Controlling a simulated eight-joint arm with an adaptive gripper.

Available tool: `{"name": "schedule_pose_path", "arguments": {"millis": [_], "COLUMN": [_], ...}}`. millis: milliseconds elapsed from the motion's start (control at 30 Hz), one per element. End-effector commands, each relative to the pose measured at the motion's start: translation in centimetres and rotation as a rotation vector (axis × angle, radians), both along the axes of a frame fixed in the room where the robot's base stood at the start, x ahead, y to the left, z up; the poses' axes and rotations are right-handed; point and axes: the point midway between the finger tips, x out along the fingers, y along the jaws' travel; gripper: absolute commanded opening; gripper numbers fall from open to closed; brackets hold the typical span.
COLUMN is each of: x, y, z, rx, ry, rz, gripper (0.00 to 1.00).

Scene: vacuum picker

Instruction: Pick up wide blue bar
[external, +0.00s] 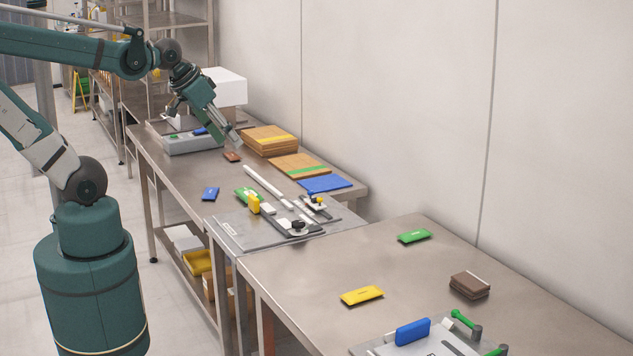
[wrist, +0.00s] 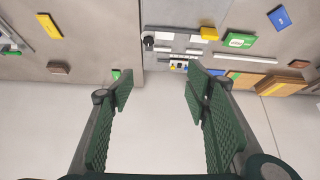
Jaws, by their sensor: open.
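A flat blue bar (external: 210,194) lies on the front part of the far table; a blue piece, likely the same one, shows at the upper right of the wrist view (wrist: 279,17). A thicker blue block (external: 412,331) stands on the grey fixture at the bottom of the external view. I cannot tell for certain which is the wide blue bar. My gripper (external: 205,122) is raised, apart from both, and in the external view overlaps the far end of the far table. In the wrist view its fingers (wrist: 160,84) are wide apart with nothing between them.
A grey fixture plate (external: 233,233) with clamps and green and yellow pieces sits on the far table. Wooden boards (external: 270,137), a blue sheet (external: 325,184) and a grey box (external: 190,143) lie behind. The near table holds yellow (external: 362,295), green (external: 414,236) and brown (external: 469,286) pieces.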

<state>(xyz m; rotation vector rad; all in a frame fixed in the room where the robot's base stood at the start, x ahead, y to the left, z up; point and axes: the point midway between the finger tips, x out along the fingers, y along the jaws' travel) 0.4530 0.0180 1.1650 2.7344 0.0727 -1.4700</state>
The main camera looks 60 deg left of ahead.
Motion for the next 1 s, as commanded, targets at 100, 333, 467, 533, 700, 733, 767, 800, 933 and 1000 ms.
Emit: {"name": "schedule_pose_path", "arguments": {"millis": [100,333,467,533,700,733,767,800,933,1000], "x": [1.1,3.2,4.3,4.9,6.2,6.3,6.6,6.9,7.7,8.1], "y": [1.4,4.3,6.0,7.0,9.5,10.0,10.4,11.0,13.0,14.2], "z": [-0.1,-0.7,-1.2,-1.5,-2.3,-2.5,-2.7,-2.9,-3.8,-4.3], "rx": [-0.007,-0.024,-0.035,-0.041,-0.056,-0.059,-0.062,-0.067,-0.079,-0.086], "ry": [0.022,0.071,0.099,0.113,0.148,0.154,0.159,0.167,0.194,0.209], "rz": [0.039,0.12,0.165,0.191,0.25,0.261,0.272,0.286,0.331,0.356], "gripper": [0.48,0.48,0.48,0.48,0.48,0.48,0.48,0.48,0.48,0.48]}}
